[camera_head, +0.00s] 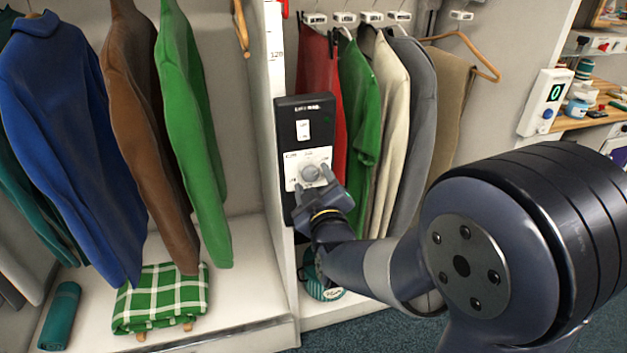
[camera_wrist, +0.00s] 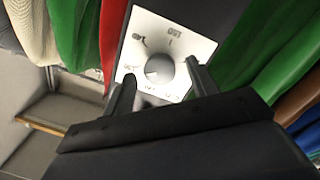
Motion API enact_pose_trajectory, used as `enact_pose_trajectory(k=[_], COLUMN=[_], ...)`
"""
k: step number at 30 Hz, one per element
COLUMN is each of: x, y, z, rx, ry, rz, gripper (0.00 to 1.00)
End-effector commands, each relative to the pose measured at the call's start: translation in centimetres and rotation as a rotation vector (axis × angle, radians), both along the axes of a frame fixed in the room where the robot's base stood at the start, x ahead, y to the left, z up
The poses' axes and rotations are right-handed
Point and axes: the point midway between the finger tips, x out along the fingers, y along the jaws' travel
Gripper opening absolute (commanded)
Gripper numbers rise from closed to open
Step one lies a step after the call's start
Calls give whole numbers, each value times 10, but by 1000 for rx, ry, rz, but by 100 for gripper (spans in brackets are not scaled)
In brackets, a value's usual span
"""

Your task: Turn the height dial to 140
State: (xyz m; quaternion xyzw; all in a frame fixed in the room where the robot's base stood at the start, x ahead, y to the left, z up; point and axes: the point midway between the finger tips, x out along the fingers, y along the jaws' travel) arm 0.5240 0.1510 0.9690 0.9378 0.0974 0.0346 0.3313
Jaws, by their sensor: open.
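The dial (camera_head: 311,173) is a round grey knob on a white plate (camera_head: 292,184) with markings around it. The plate is on a tall black panel (camera_head: 289,113) fixed to the front edge of the wardrobe divider. The knob also shows in the wrist view (camera_wrist: 159,69), between and just beyond my fingertips. My gripper (camera_head: 318,192) is open right in front of the knob, with one finger to each side in the wrist view (camera_wrist: 160,78). I cannot tell whether the fingers touch it. The marks on the plate are too blurred to read surely, and the lower ones are partly hidden.
Garments hang close on both sides of the divider, including a green one (camera_head: 192,140) at left and a red one (camera_head: 320,75) at right. A folded green checked blanket (camera_head: 160,298) lies on the lower left shelf. A white device with a green display (camera_head: 546,102) is at right.

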Motion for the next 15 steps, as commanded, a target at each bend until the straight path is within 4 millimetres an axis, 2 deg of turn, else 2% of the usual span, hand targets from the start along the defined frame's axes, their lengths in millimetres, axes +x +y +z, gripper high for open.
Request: enact_pose_trajectory(k=[11,15], x=[5,5], y=[1,1], z=[0,0], rx=[0,0], ry=[0,0], rz=[0,0], gripper=[56,44])
